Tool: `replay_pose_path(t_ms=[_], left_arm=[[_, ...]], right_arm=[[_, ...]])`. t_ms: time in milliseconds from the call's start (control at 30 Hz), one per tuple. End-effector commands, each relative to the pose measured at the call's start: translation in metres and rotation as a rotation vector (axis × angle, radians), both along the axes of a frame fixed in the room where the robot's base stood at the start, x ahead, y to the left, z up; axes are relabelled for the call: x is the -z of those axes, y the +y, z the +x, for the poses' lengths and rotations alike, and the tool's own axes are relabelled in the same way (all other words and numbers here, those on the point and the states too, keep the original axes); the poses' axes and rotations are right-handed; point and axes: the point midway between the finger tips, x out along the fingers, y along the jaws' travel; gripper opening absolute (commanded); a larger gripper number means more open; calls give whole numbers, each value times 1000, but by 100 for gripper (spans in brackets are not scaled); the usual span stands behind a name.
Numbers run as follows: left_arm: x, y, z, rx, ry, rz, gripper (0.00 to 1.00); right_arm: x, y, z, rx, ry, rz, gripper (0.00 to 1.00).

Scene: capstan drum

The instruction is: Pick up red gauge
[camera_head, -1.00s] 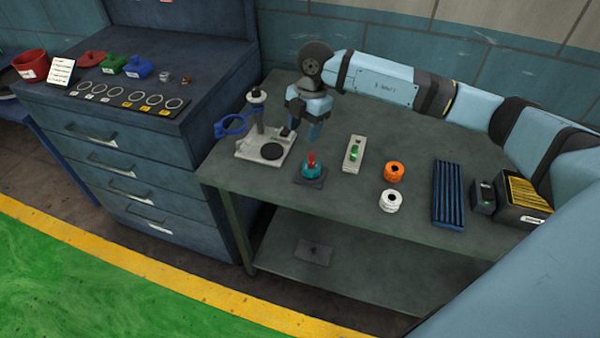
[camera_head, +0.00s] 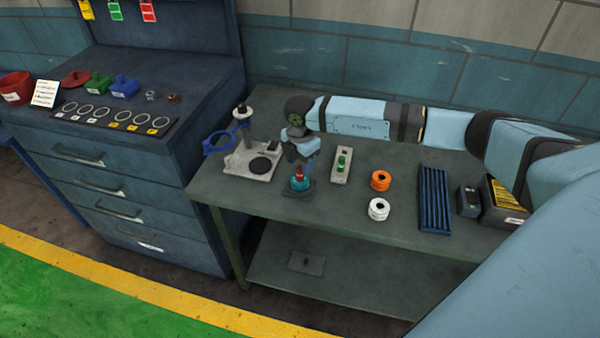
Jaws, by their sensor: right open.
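A small upright red piece (camera_head: 298,171), which looks like the red gauge, stands on a round teal part (camera_head: 299,184) on a dark square base on the workbench (camera_head: 225,193). My right gripper (camera_head: 302,168) points down right at the red piece, open, with its fingers partly covering it. I cannot tell whether the fingers touch it. A flat red knobbed piece (camera_head: 76,78) also lies on the cabinet at left, beside a green one and a blue one. My left gripper is not in view.
A pale stand with a post and blue ring (camera_head: 262,168) is close left of the gripper. To the right are a pale block with a green vial (camera_head: 341,164), an orange spool (camera_head: 380,181), a white spool (camera_head: 378,209) and a blue ribbed tray (camera_head: 434,199).

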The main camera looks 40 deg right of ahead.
Motion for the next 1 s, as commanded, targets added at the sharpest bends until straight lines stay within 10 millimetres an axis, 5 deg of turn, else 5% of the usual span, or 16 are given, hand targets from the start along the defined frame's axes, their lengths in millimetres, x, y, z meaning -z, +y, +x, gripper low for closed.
replay_pose_path(t_ms=[200, 433, 700, 1000], left_arm=[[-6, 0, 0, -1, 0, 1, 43], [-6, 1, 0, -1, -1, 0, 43], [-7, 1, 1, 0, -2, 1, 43], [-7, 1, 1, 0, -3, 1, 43]], right_arm=[[24, 1, 0, 0, 0, 1, 51], [26, 1, 0, 0, 0, 1, 51], [26, 1, 0, 0, 0, 1, 0], [24, 1, 0, 0, 0, 1, 0]])
